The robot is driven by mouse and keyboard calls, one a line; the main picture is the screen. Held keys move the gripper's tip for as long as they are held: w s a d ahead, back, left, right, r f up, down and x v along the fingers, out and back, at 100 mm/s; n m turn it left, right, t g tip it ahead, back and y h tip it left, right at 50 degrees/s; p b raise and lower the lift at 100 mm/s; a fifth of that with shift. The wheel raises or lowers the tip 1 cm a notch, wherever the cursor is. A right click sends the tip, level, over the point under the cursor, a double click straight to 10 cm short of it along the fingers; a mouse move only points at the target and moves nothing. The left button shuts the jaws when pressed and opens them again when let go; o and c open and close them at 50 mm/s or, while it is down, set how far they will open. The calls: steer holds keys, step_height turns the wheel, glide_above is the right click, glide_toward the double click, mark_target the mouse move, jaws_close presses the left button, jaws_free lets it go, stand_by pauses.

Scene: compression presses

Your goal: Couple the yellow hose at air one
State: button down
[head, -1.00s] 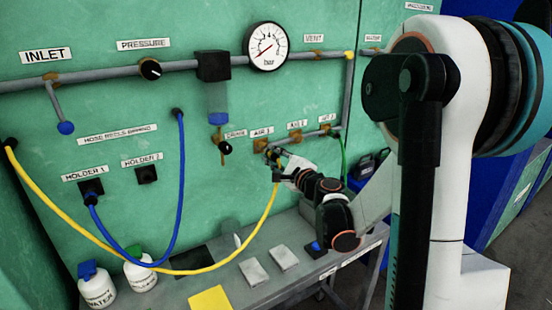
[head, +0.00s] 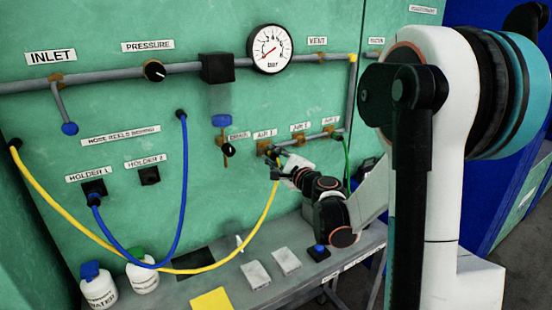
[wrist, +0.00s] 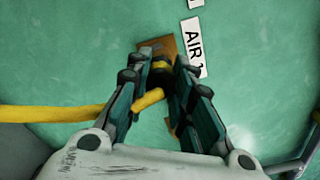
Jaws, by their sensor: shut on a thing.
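The yellow hose (head: 110,258) runs from the left wall, sags low, and rises to my gripper (head: 274,168) at the air one outlet. In the wrist view my gripper (wrist: 160,82) is shut on the yellow hose's end (wrist: 150,99), which sits between the two fingers. The brass air one outlet (wrist: 158,45) lies right at the fingertips, under the AIR 1 label (wrist: 193,48). The hose end is at or against the outlet; the fingers hide whether it is seated. The AIR 1 label (head: 265,134) also shows in the head view.
A blue hose (head: 180,190) hangs to holder 1 (head: 94,188); holder 2 (head: 149,176) is empty. A green hose (head: 346,160) hangs right of my gripper. Bottles (head: 142,277), grey blocks (head: 256,274) and a yellow pad (head: 211,301) are on the bench below.

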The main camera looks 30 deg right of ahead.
steer(key=shift+w, duration=0.35)
steer(key=c, duration=1.3)
jaws_free()
steer(key=s, duration=1.2)
steer(key=shift+d, duration=0.15)
